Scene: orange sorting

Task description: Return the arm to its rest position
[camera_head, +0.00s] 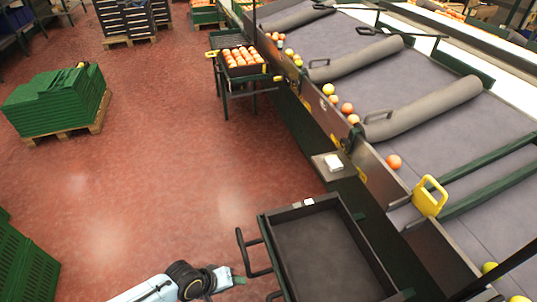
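My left arm comes in at the bottom edge, left of centre, with a pale link and a black wrist. My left gripper (228,279) is small and dark at its end, just left of the black tray's handle. I see nothing held in it, but its fingers are too small to tell open from shut. My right gripper is not in view. The black tray (292,211) in front of me is empty.
A sloping grey conveyor (440,133) with padded rollers runs along the right; several oranges (394,161) lie along its lower edge. A yellow gate handle (430,196) stands on that edge. A full orange crate (243,73) is farther back. Green crates (55,103) stand left; the red floor between is clear.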

